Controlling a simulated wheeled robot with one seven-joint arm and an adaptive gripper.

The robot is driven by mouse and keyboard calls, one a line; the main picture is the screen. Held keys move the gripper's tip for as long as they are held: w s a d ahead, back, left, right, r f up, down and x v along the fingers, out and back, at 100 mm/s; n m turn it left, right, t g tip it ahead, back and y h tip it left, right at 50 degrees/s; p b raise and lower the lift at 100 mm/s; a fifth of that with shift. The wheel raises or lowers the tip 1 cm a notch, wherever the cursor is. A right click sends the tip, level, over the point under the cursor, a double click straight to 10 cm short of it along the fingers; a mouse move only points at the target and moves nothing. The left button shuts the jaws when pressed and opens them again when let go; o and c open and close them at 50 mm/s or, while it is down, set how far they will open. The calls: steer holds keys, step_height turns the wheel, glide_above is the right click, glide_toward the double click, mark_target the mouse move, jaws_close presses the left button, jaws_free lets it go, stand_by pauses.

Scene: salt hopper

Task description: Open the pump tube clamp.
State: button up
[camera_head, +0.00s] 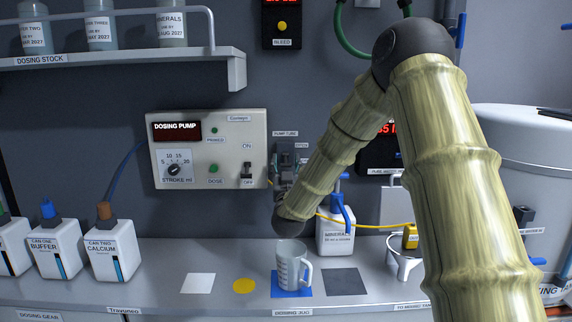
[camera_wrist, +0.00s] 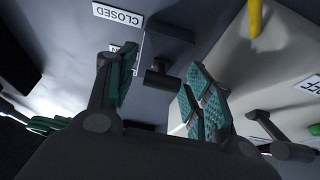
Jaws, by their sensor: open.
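The pump tube clamp, a dark block with a short dark lever (camera_wrist: 159,78), shows in the wrist view on the grey wall, with a CLOSED label (camera_wrist: 118,14) beside it. My gripper (camera_wrist: 161,88) is open, its teal-padded fingers on either side of the lever. I cannot tell whether either pad touches it. In the head view my gripper (camera_head: 286,160) is at the wall below the PUMP TUBE label (camera_head: 286,133), near the OPEN label (camera_head: 301,146); it largely hides the clamp there.
The dosing pump panel (camera_head: 208,150) is close to the left of my gripper, with its ON switch (camera_head: 247,170). A clear jug (camera_head: 291,265) stands on a blue square below my arm. A minerals can (camera_head: 335,235) and yellow tube (camera_head: 375,224) are at the right.

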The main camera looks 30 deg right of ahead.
steer(key=c, duration=1)
steer(key=shift+c, duration=0.2)
steer(key=shift+r, duration=0.1)
steer(key=r+g+y+p, duration=0.1)
steer(key=p, duration=0.2)
steer(key=shift+s+a+r+g, duration=0.1)
steer(key=shift+g, duration=0.3)
steer(key=r+g+y+p, duration=0.1)
steer(key=g+y+p, duration=0.1)
steer(key=p, duration=0.4)
steer(key=shift+r+g, duration=0.3)
steer(key=r+g+y+p, duration=0.1)
steer(key=g+p, duration=0.1)
steer(key=p, duration=0.3)
steer(key=shift+r+g, duration=0.1)
steer(key=shift+g, duration=0.2)
steer(key=p, duration=0.1)
steer(key=g+y+p, duration=0.1)
steer(key=p, duration=0.1)
steer(key=shift+w+d+r, duration=0.15)
steer(key=shift+w+d, duration=0.05)
steer(key=shift+w, duration=0.05)
steer(key=shift+g+p, duration=0.3)
steer(key=shift+p, duration=0.4)
